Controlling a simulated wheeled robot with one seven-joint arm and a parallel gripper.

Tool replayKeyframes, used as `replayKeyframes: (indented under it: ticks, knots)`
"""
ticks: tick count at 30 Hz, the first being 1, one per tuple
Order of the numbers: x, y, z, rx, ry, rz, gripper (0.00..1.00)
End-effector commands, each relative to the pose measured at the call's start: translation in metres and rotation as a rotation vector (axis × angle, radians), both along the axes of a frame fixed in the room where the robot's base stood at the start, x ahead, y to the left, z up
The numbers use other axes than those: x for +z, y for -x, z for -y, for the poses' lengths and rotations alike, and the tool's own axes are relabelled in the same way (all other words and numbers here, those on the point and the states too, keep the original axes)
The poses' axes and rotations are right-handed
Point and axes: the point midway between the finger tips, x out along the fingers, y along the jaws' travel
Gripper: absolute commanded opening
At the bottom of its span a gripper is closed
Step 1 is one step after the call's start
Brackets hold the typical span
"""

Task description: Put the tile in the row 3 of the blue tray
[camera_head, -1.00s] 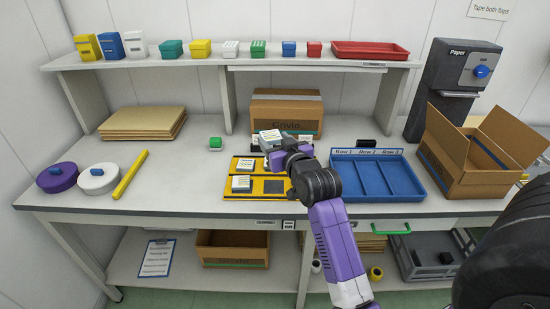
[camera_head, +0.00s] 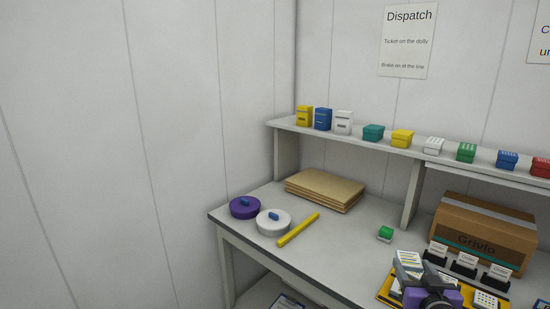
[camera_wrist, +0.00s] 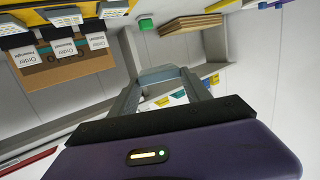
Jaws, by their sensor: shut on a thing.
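My gripper (camera_head: 420,272) is at the lower right of the head view, above the yellow tile board (camera_head: 388,291). It is shut on a tile (camera_head: 408,259), pale with printed lines, held raised and tilted. In the wrist view the grey fingers (camera_wrist: 162,76) have a grey-blue edge of the tile (camera_wrist: 158,72) between their tips; its face is hidden there. Another white tile (camera_head: 485,299) lies on the board. Only a small corner of the blue tray (camera_head: 542,304) shows at the lower right edge of the head view; its rows are out of view.
Several order cards (camera_head: 466,262) stand in dark holders before a cardboard box (camera_head: 483,232). A green-topped block (camera_head: 385,234), yellow bar (camera_head: 298,229), round purple (camera_head: 244,207) and white (camera_head: 273,222) containers and stacked brown sheets (camera_head: 324,190) lie left. A shelf with small boxes runs behind.

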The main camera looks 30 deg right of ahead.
Motion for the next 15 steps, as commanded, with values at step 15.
replayKeyframes:
  ticks: [15]
  knots:
    - [-0.16,-0.016,-0.232,0.402,-0.005,-0.007,0.12]
